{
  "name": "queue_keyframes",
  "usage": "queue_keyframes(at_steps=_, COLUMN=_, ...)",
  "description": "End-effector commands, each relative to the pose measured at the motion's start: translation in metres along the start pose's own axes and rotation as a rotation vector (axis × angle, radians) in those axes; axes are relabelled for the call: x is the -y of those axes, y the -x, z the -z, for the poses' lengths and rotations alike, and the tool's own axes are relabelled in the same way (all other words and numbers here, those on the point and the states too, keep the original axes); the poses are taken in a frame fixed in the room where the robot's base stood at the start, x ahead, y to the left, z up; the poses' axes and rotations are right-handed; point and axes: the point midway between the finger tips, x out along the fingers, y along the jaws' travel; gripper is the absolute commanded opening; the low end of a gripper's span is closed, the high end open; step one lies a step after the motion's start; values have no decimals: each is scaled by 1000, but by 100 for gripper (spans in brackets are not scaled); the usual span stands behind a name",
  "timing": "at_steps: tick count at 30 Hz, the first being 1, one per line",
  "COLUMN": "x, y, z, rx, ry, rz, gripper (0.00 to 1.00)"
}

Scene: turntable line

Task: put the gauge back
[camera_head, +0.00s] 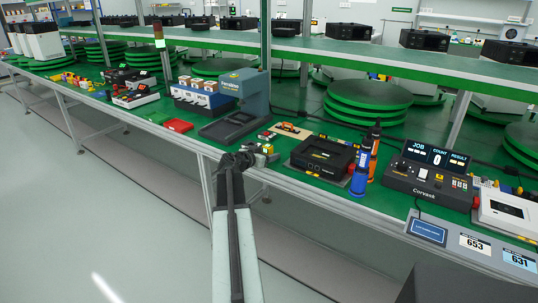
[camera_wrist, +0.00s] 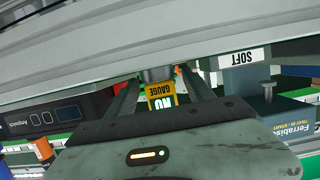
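My gripper (camera_wrist: 158,80) is at the front edge of the bench; it also shows in the head view (camera_head: 238,158). In the wrist view the gauge (camera_wrist: 161,91), yellow with the words "GAUGE" and "NO" upside down, sits between my two dark fingers. A grey round part lies just beyond its label. The fingers appear to be shut on it, though the contact itself is partly hidden. The gauge's lower part is hidden by my gripper's body.
A grey press-like fixture (camera_head: 249,92) stands behind my gripper. A red tray (camera_head: 179,126) lies to the left. The floor in front is clear.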

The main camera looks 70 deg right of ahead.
Motion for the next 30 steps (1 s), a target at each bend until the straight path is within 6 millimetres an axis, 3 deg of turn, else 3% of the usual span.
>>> queue_keyframes(at_steps=5, x=-1, y=9, z=4, rx=0, ry=1, rz=0, gripper=61)
queue_keyframes(at_steps=12, x=-3, y=68, z=6, rx=0, ry=1, rz=2, gripper=61)
queue_keyframes(at_steps=18, x=-3, y=107, z=5, rx=0, ry=0, rz=-1, gripper=61)
queue_keyframes(at_steps=22, x=-2, y=118, z=4, rx=-1, ry=0, rz=-1, gripper=61)
queue_keyframes(at_steps=30, x=-2, y=120, z=3, rx=0, ry=-1, rz=-3, gripper=61)
